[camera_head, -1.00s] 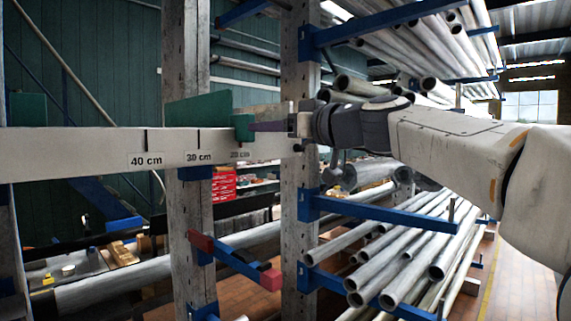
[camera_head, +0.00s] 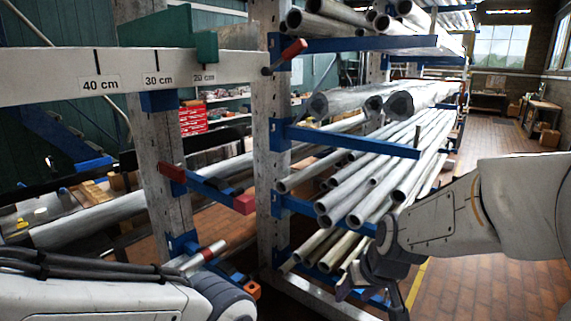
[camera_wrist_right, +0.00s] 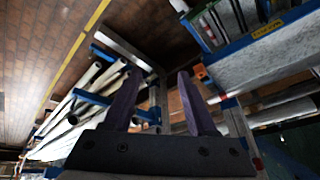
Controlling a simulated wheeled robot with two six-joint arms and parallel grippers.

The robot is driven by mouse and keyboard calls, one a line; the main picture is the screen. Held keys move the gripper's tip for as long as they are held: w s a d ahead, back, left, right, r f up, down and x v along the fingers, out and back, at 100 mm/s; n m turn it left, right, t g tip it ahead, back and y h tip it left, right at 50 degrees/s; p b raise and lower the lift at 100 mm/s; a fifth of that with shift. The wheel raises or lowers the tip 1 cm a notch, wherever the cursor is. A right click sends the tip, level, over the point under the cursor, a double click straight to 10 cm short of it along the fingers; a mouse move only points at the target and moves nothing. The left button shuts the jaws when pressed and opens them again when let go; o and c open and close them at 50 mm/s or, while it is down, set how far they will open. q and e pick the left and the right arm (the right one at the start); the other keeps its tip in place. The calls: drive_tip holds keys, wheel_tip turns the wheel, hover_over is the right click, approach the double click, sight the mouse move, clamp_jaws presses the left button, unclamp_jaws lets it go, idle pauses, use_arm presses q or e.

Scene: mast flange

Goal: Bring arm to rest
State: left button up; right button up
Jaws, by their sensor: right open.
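My right arm comes in from the right in the head view. Its gripper (camera_head: 372,298) hangs low in front of the lower pipe rack, pointing down. In the right wrist view the gripper (camera_wrist_right: 158,100) shows two dark purple fingers standing apart with nothing between them. My left arm shows only as a white link with black cables at the lower left. Its gripper cannot be made out. A green stop (camera_head: 205,47) sits on the white scale beam (camera_head: 55,72) at the 20 cm mark. A red-handled pin (camera_head: 285,56) is beside the post, clear of my right gripper.
Blue rack arms (camera_head: 350,141) carry several grey pipes (camera_head: 370,185) close behind my right gripper. A grey upright post (camera_head: 270,160) stands left of it. A blue bar with red ends (camera_head: 210,188) juts out between the posts. Brick floor (camera_head: 490,125) is open at the right.

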drive_tip(key=s+d+f+m+g+h, duration=0.1)
drive_tip(key=s+d+f, duration=0.1)
drive_tip(key=s+f, duration=0.15)
drive_tip(key=s+d+f+g, duration=0.1)
drive_tip(key=s+d+f, duration=0.15)
drive_tip(key=s, duration=0.25)
drive_tip(key=s+a+r+n+g, duration=0.1)
drive_tip(key=s+a+r+n, duration=0.1)
drive_tip(key=s+a, duration=0.5)
drive_tip(key=s+a+r+n+g, duration=0.1)
drive_tip(key=s+a+r+n, duration=0.2)
drive_tip(key=s+a+n, duration=0.2)
drive_tip(key=shift+s+a+r+g+y, duration=0.3)
drive_tip(key=shift+s+a, duration=0.7)
drive_tip(key=shift+s, duration=0.1)
